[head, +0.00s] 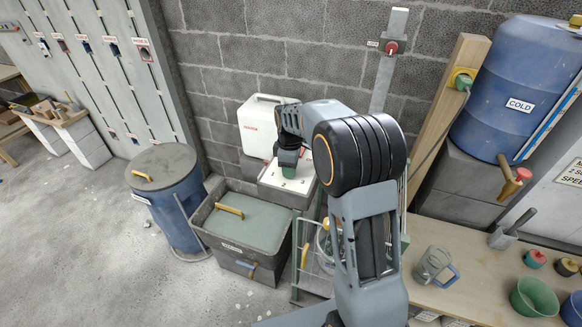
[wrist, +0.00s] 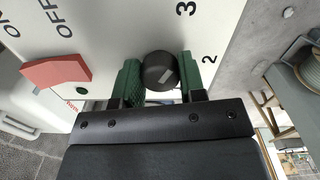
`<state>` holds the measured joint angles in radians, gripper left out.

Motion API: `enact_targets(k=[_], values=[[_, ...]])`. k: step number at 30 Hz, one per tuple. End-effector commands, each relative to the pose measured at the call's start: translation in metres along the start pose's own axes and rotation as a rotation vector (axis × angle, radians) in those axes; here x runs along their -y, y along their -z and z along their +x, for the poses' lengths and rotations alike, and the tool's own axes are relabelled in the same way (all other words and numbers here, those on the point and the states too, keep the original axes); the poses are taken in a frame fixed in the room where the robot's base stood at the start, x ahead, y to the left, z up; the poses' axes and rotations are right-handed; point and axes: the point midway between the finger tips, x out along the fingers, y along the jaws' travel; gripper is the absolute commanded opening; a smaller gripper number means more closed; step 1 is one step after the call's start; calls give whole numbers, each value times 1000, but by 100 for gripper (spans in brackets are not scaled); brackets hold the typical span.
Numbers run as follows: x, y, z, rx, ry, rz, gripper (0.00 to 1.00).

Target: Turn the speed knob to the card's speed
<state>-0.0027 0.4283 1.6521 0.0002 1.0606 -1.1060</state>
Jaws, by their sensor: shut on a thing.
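The speed knob (wrist: 160,70), round and black with a pale mark on its face, sits on a white panel (wrist: 100,30). The numbers 3 and 2 are printed to its right in the wrist view. My gripper (wrist: 158,82) is shut on the knob, one green finger on each side. In the head view my gripper (head: 289,172) is down at the white panel (head: 300,186) by the wall, and the knob is hidden there. A white card (head: 571,172) at the right edge is cut off; "2" and "SPE" show, but no full speed reads.
A red switch lever (wrist: 55,74) stands beside the knob, near ON and OFF. A white case (head: 260,127) is behind the panel. A lidded grey bin (head: 245,240) and a blue barrel (head: 170,195) stand left; a wooden bench (head: 480,290) is at right.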

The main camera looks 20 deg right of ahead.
Motion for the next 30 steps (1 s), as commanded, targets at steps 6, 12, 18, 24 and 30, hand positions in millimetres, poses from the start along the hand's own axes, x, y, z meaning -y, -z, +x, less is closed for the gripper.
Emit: enact_targets(k=[6, 12, 18, 24, 30], values=[[1, 0, 1, 1, 4, -3, 39], [0, 0, 0, 1, 2, 0, 58], [0, -1, 0, 1, 1, 2, 63], [-1, 0, -7, 0, -1, 2, 63], [-1, 0, -40, -2, -4, 1, 63]])
